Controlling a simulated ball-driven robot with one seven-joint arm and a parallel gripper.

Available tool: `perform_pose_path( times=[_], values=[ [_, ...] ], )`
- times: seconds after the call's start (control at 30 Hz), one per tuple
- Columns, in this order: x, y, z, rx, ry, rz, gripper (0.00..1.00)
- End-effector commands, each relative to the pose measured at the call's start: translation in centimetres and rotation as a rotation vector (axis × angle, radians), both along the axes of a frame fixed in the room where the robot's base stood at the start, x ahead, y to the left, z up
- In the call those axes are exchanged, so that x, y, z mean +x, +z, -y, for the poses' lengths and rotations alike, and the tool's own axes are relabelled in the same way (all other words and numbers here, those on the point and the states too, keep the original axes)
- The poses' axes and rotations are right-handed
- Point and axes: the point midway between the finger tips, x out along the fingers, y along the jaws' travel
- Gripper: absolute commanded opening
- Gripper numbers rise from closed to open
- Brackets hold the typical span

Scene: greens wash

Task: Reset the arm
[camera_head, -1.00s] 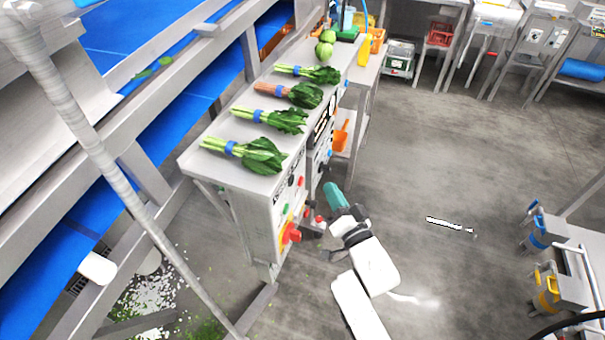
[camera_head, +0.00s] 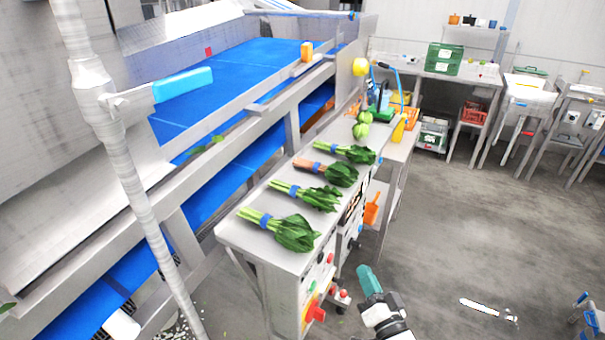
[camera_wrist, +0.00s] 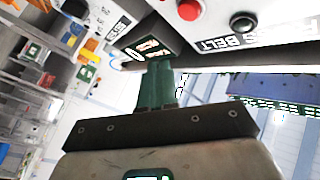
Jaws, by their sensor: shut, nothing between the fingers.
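My gripper (camera_head: 369,279) shows low in the head view, with teal fingers closed together and nothing held. It is to the right of the control cabinet below the steel counter (camera_head: 252,234), clear of the greens on top. In the wrist view the teal fingers (camera_wrist: 158,80) are together in front of the cabinet's panel, near a red button (camera_wrist: 190,9) and a black knob (camera_wrist: 242,22). Whether they touch the panel cannot be told.
Several bunches of greens with blue bands (camera_head: 318,198) lie on the counter. Blue conveyor belts (camera_head: 255,62) run at the left behind a pale pole (camera_head: 124,170). Shelves and a red crate (camera_head: 473,112) stand at the back.

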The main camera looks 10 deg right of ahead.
Motion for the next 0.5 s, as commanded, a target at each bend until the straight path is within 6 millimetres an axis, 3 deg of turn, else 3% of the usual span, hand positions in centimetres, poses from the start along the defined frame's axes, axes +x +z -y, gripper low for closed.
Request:
perform_pose_path(
  times=[0.27,0.5],
  values=[
    [-1.8,-2.4,2.3,-0.094,-0.096,-0.181,0.0],
    [-7.6,-6.5,5.7,-0.265,-0.179,-0.549,0.0]
  ],
)
